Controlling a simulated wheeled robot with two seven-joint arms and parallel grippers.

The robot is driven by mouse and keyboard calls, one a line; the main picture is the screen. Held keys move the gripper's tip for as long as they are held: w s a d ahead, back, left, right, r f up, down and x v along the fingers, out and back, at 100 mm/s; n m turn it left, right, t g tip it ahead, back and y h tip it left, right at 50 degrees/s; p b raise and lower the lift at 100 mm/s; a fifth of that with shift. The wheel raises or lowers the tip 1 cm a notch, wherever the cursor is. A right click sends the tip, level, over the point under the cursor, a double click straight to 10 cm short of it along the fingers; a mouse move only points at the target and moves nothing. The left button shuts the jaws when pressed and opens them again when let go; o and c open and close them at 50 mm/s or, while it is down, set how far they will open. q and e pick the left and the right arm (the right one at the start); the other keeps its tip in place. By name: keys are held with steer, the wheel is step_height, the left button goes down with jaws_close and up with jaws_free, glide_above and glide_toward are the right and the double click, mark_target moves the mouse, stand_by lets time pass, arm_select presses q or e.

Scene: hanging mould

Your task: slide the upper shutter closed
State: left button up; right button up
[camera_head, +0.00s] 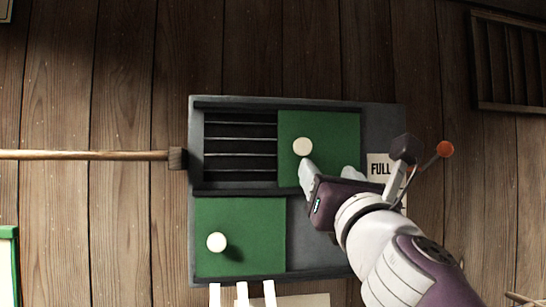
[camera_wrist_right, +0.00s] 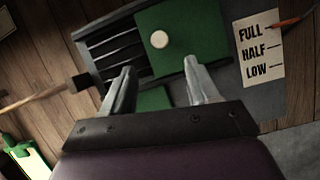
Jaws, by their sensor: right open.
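The upper shutter (camera_head: 335,130) is a green panel with a round cream knob (camera_head: 302,147). It covers the right part of the upper opening, and dark slats (camera_head: 240,145) show uncovered to its left. My right gripper (camera_head: 332,172) is open, with its fingers close below and right of the knob in the head view. In the right wrist view the knob (camera_wrist_right: 159,40) lies beyond the two open fingertips (camera_wrist_right: 160,65), not between them. Whether a finger touches the knob or panel I cannot tell. My left gripper is not in view.
A lower green shutter (camera_head: 255,215) with its own knob (camera_head: 216,242) covers the lower left of the grey frame (camera_head: 385,115). A lever with an orange ball (camera_head: 445,149) and a FULL/HALF/LOW label (camera_wrist_right: 259,48) are at the right. A wooden handle (camera_head: 90,155) reaches the frame's left edge.

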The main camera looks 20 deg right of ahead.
mark_target(303, 146)
steer(key=w+r+p, duration=0.1)
steer(key=w, duration=0.2)
steer(key=w+d+r+n+p, duration=0.1)
steer(key=w+r, duration=0.1)
steer(key=w, duration=0.2)
steer(key=w+d+r+n+p, duration=0.1)
steer(key=w, duration=0.2)
steer(key=shift+w+d+r, duration=0.2)
steer(key=shift+w, duration=0.05)
steer(key=shift+w+d+r, duration=0.1)
steer(key=shift+w+r, duration=0.05)
steer(key=shift+w, duration=0.2)
steer(key=shift+w, duration=0.1)
jaws_close()
